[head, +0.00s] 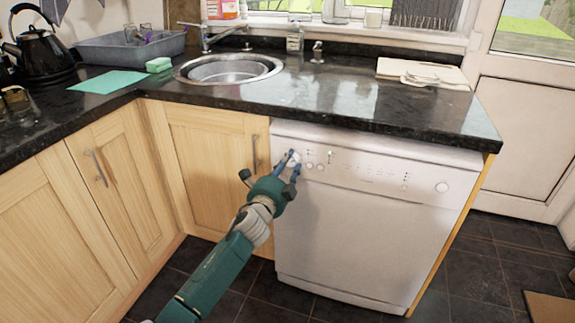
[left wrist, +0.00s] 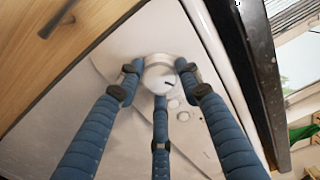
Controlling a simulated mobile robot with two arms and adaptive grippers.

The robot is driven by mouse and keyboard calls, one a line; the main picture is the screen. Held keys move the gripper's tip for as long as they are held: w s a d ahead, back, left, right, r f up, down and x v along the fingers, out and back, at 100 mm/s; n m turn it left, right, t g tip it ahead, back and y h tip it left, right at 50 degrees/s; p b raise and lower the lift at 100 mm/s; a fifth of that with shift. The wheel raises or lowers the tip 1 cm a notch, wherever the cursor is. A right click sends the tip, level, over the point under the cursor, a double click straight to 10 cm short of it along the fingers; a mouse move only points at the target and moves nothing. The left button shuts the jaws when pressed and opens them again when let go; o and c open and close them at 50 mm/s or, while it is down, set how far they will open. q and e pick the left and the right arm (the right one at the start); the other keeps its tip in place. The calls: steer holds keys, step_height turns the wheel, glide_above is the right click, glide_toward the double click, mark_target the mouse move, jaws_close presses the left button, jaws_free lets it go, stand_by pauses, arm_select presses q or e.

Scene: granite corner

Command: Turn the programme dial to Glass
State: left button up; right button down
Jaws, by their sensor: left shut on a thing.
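The white dishwasher (head: 350,230) stands under the dark granite counter. Its programme dial (head: 293,158) is a round white knob at the left end of the control panel. In the left wrist view the dial (left wrist: 160,76) shows a dark pointer mark on its face; its labels are too small to read. My left gripper (head: 291,163) is at the panel with its blue fingers around the dial. In the left wrist view the left gripper (left wrist: 158,80) is shut on the dial, with fingers on both sides and one below. My right gripper is not in view.
The counter edge (head: 380,124) overhangs just above the panel. A wooden cupboard door (head: 205,165) is to the left. The tiled floor in front is clear.

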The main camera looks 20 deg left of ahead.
arm_select(q)
steer(key=shift+s+d+f, duration=0.1)
steer(key=shift+d+f, duration=0.1)
steer(key=shift+d, duration=0.15)
steer(key=o, duration=1.1)
steer(key=shift+d, duration=0.1)
steer(key=shift+o, duration=0.2)
steer(key=shift+r, duration=0.1)
steer(key=shift+a, duration=0.2)
steer(key=shift+s, duration=0.4)
steer(key=s, duration=1.1)
steer(key=shift+a, duration=0.1)
